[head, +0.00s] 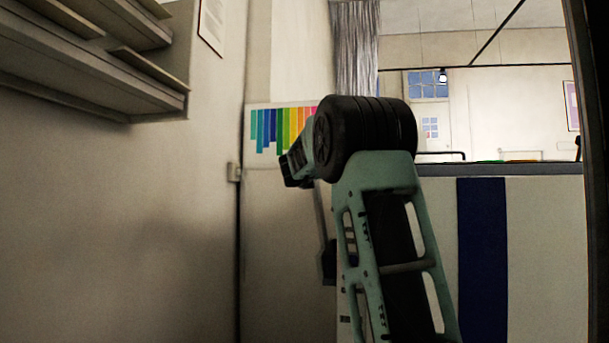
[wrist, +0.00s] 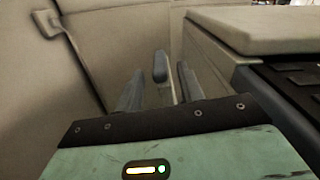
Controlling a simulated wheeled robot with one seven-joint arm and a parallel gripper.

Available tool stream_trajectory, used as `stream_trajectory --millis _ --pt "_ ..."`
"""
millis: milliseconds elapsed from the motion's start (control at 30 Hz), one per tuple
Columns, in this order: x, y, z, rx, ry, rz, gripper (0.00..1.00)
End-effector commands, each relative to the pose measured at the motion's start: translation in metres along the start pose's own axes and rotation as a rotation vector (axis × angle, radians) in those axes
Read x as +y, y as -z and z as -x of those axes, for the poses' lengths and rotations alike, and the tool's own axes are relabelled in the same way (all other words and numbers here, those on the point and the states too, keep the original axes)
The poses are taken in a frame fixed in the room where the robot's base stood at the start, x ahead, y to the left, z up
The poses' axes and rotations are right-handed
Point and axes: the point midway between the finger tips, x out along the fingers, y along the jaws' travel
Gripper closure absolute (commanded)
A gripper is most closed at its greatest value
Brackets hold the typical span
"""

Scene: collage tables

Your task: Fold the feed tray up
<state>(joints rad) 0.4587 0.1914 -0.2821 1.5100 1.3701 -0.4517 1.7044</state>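My gripper (wrist: 160,88) is open in the wrist view, with its two dark fingers apart. A dark upright piece (wrist: 160,64) shows between and beyond the fingertips, apart from both; I cannot tell whether it is part of the feed tray. A beige box-like body (wrist: 255,28) with a dark ridged part (wrist: 292,84) stands to the right of the fingers. I cannot make out a feed tray for certain in either view. In the head view my arm hides much of the middle, and my fingers do not show clearly.
Wall shelves (head: 90,70) jut out at the upper left. A colored striped chart (head: 280,128) hangs behind my arm. A pale counter front with a dark blue panel (head: 482,260) stands at the right.

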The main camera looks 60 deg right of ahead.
Motion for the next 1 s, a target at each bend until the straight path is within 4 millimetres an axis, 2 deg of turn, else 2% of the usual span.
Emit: stream_trajectory --millis 33,200,400,500,700,967,1000 --pt "0.0 -0.001 0.014 -0.001 -0.004 -0.002 0.62" --pt "0.0 -0.003 0.055 -0.001 -0.005 -0.001 0.62" --pt "0.0 -0.002 0.096 0.0 -0.003 -0.001 0.62" --pt "0.0 -0.002 0.111 0.0 -0.003 -0.001 0.62" --pt "0.0 0.0 0.125 0.001 -0.001 0.0 0.62" --pt "0.0 0.001 0.127 0.001 -0.001 0.0 0.62" --pt "0.0 0.001 0.127 0.001 -0.001 0.0 0.65"
